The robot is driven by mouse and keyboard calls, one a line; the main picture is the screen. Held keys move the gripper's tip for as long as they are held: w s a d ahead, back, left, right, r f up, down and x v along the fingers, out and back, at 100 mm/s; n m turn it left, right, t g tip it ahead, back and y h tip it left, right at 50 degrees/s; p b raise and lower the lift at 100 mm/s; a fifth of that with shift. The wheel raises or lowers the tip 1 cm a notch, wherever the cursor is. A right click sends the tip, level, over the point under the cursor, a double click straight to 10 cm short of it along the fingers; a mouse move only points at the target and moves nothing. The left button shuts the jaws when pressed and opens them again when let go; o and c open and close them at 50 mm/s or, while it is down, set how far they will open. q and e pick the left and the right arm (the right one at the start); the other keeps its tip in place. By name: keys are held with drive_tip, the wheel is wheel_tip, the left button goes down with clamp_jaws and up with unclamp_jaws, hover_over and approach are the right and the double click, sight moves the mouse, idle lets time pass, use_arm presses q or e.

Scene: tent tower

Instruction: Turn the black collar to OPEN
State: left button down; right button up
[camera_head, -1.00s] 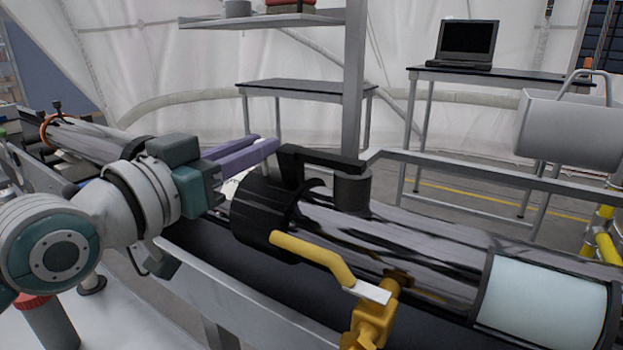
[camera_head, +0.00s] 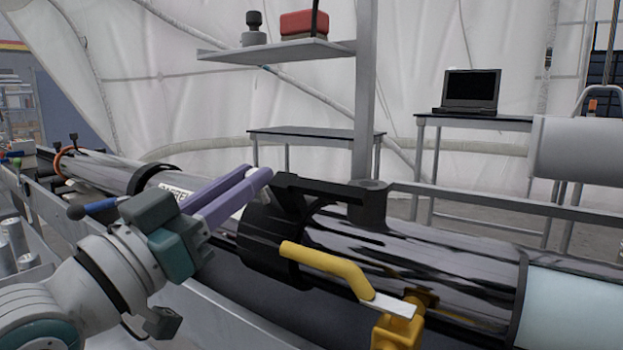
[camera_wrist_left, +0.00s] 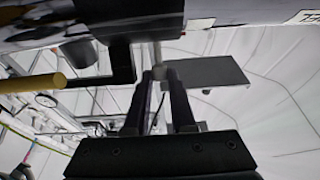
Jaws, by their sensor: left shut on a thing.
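The black collar (camera_head: 262,243) sits around the dark glossy tube (camera_head: 420,258), with a black bracket arm (camera_head: 325,186) along its top. My left gripper (camera_head: 260,177) reaches in from the lower left, its two purple fingers pointing up and right at the collar's upper edge. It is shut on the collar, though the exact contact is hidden. In the left wrist view its fingers (camera_wrist_left: 160,76) look dark and reach up to the underside of the collar area. A white label (camera_head: 176,195) with dark letters lies left of the collar, partly covered by the fingers. My right gripper is not in view.
A yellow lever (camera_head: 325,262) on a yellow valve (camera_head: 398,325) stands close in front of the collar. A metal rail (camera_head: 480,205) runs behind the tube. A laptop (camera_head: 470,90) sits on a table at the back; a shelf (camera_head: 285,53) is upper left of it.

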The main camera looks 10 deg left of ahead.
use_arm(q)
drive_tip(key=shift+f, duration=0.35)
drive_tip(key=c, duration=1.1)
unclamp_jaws()
drive_tip(key=shift+o, duration=0.4)
drive_tip(key=shift+s, duration=0.15)
drive_tip(key=shift+r, duration=0.1)
drive_tip(key=v, duration=1)
